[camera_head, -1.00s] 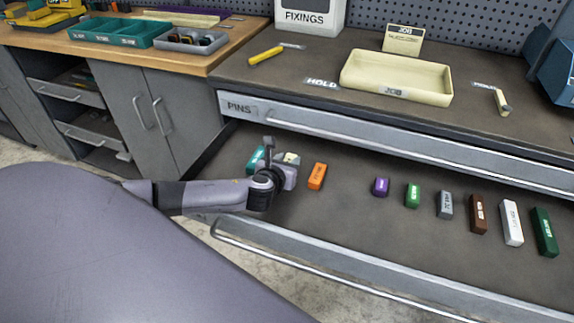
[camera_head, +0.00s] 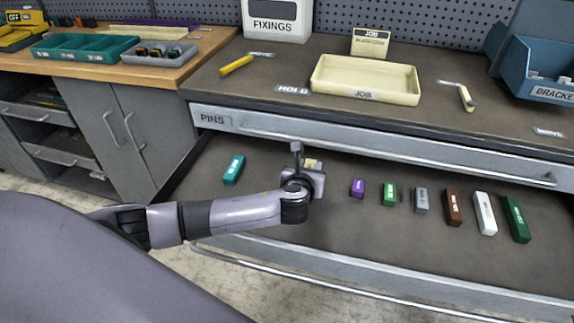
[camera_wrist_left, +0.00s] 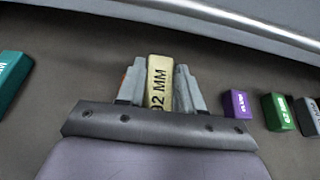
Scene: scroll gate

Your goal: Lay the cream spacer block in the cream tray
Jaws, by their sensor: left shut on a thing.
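The cream spacer block (camera_wrist_left: 159,82), with "2 MM" readable on its top, stands between the fingers of my left gripper (camera_wrist_left: 157,88) in the wrist view. The gripper is shut on it. In the head view the left gripper (camera_head: 309,168) hides most of the block and is over the open drawer. The height of the block above the drawer floor is hard to tell. The cream tray (camera_head: 337,91), labelled JOB, sits empty on the bench top behind and above the drawer. My right gripper is not in view.
A teal block (camera_head: 233,170) lies left of the gripper. Purple (camera_head: 357,188), green (camera_head: 389,195) and several other blocks lie to the right. The drawer front (camera_head: 350,265) and bench edge (camera_head: 400,152) are obstacles. A yellow marker (camera_head: 237,66) lies left of the tray.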

